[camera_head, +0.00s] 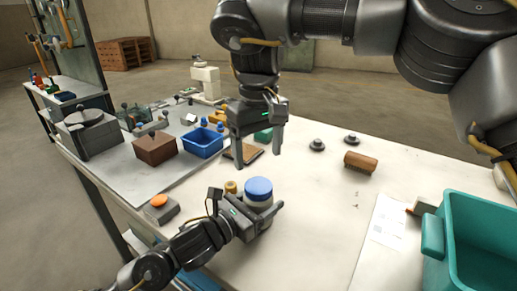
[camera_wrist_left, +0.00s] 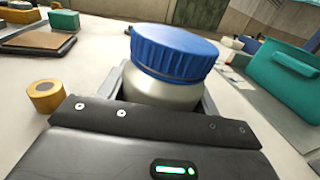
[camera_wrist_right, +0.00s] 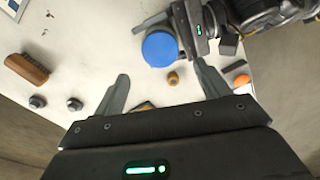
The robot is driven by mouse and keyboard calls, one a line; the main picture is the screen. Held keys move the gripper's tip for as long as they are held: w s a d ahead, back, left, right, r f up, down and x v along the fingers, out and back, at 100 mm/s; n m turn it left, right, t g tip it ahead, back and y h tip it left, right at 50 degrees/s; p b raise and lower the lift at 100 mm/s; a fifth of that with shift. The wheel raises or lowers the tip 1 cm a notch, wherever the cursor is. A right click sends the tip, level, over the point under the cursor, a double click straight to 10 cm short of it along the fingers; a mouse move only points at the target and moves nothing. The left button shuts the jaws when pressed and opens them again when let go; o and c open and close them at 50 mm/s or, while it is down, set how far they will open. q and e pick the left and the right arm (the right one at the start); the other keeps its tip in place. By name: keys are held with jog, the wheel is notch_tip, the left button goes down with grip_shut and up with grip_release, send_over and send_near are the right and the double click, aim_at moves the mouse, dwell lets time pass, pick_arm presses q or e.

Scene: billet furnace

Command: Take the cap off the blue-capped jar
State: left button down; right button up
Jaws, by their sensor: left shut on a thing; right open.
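The jar (camera_wrist_left: 165,93) has a pale metallic body and a ribbed blue cap (camera_head: 258,188), which sits on top of it. The jar stands upright on the white table, and the cap also shows in the left wrist view (camera_wrist_left: 174,50) and the right wrist view (camera_wrist_right: 160,49). My left gripper (camera_head: 262,212) is shut around the jar's body, below the cap. My right gripper (camera_head: 262,157) is open and empty, pointing down above the table, behind and higher than the jar. Its two fingers show apart in the right wrist view (camera_wrist_right: 163,85). The jar's lower part is hidden by the left gripper.
A small brass cylinder (camera_head: 231,187) stands close beside the jar. A teal bin (camera_head: 480,235) is at the right. A brown brush (camera_head: 360,162) and two dark knobs lie behind. A blue tray (camera_head: 203,143), brown box (camera_head: 155,149) and orange button (camera_head: 159,201) are at the left.

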aim_at(258, 185)
pick_arm(q)
jog(key=shift+f, duration=0.2)
pick_arm(e)
jog(key=shift+f, duration=4)
jog(key=shift+c, duration=0.3)
